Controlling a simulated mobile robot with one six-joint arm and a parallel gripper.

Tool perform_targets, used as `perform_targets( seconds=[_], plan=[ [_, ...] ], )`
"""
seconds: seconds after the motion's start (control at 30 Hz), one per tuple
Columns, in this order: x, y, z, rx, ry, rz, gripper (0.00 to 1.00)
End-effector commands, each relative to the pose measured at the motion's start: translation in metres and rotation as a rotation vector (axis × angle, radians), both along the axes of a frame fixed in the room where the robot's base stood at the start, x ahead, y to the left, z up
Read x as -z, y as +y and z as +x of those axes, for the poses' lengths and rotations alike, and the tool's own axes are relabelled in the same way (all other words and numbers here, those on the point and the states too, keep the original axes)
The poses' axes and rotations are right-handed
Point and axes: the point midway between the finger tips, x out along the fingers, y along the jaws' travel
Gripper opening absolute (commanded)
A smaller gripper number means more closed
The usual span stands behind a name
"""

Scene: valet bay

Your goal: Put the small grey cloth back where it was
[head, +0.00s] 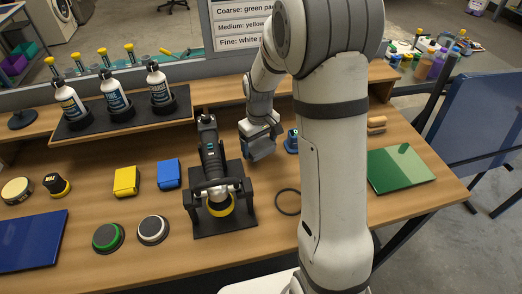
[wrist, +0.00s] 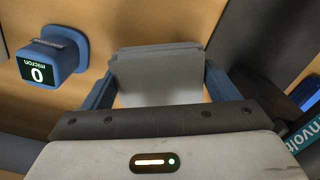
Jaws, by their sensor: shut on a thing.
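The small grey cloth (wrist: 158,72) shows in the wrist view as a folded grey piece between my two blue fingers. My gripper (head: 260,146) is shut on it. In the head view my gripper hangs over the bench, just right of the polisher (head: 212,158) on its black stand. The cloth is hard to tell from the fingers in that view. Whether the cloth touches the bench top is unclear.
A blue gauge (wrist: 62,55) reading 0 micron stands close beside my gripper. A dark ring (head: 288,201) lies in front. Yellow (head: 126,181) and blue (head: 169,174) blocks and two round pads are left. Bottles (head: 114,101) stand on a rear tray. A green panel (head: 401,169) lies right.

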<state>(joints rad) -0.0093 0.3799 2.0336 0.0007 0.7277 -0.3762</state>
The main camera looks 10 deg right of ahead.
Motion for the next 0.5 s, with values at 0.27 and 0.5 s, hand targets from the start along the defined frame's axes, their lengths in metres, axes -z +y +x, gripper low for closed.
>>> perform_targets(
  seconds=[0.27, 0.5],
  plan=[
    [0.032, 0.002, 0.0, -0.004, 0.001, 0.001, 0.59],
    [0.032, 0.002, 0.0, -0.004, 0.0, 0.0, 0.59]
  ],
)
